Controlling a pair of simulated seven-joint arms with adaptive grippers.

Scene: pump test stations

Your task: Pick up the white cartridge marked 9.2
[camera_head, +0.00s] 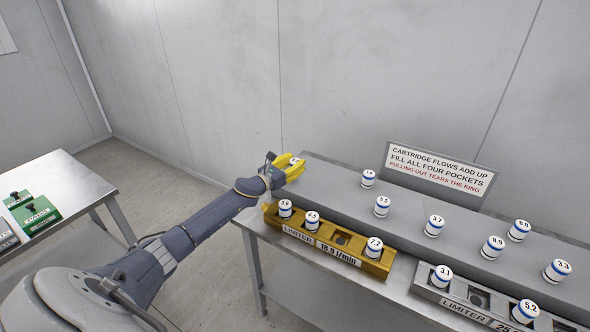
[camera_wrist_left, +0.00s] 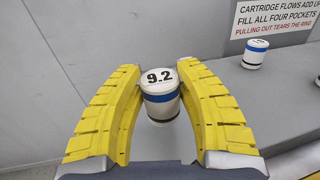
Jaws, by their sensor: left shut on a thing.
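The white cartridge marked 9.2 (camera_wrist_left: 160,95) has a blue band and stands between the yellow fingers of my left gripper (camera_wrist_left: 160,100) in the left wrist view. Both fingertips press on its sides. In the head view my left gripper (camera_head: 291,166) is at the left end of the grey shelf, and only the top of the cartridge (camera_head: 295,161) shows between the fingers. I cannot tell whether the cartridge touches the shelf. My right gripper is not in view.
Several other white cartridges, such as 3.5 (camera_head: 382,206) and 3.7 (camera_head: 434,225), stand along the grey shelf (camera_head: 335,187). A yellow limiter block (camera_head: 325,246) and a grey limiter block (camera_head: 455,296) hold more in front. A sign (camera_head: 441,167) stands behind. A side table (camera_head: 75,182) is at left.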

